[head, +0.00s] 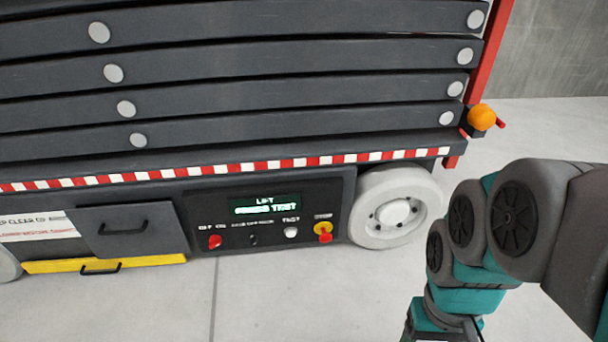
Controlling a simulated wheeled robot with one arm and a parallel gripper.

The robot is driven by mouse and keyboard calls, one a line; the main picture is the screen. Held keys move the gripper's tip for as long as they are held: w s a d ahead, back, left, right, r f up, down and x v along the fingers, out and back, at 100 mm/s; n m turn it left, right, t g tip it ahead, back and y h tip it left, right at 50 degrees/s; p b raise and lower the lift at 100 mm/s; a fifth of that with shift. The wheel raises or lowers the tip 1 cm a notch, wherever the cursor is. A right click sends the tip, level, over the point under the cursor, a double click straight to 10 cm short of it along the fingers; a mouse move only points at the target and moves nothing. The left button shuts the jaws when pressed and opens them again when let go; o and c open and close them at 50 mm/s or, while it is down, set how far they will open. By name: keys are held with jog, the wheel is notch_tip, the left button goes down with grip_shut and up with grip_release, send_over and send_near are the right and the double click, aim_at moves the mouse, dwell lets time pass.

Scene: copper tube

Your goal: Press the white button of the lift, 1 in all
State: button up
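The white button (291,232) is on the dark control panel (270,215) low on the side of the lift (230,90). It sits under a small label that seems to read "TEST". A lit display (265,205) above it appears to read "LIFT" and "PRESS TEST". My arm hangs down at the right of the head view, to the right of the panel and apart from it. Its lower end runs out of the bottom edge, so my gripper is not visible. Nothing covers the button.
A red switch (215,241), a small black control (253,239) and a red-and-yellow knob (323,230) share the panel. A pale wheel (394,208) stands right of it. An orange lamp (481,117) sticks out at the lift's corner. The grey floor (290,300) in front is clear.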

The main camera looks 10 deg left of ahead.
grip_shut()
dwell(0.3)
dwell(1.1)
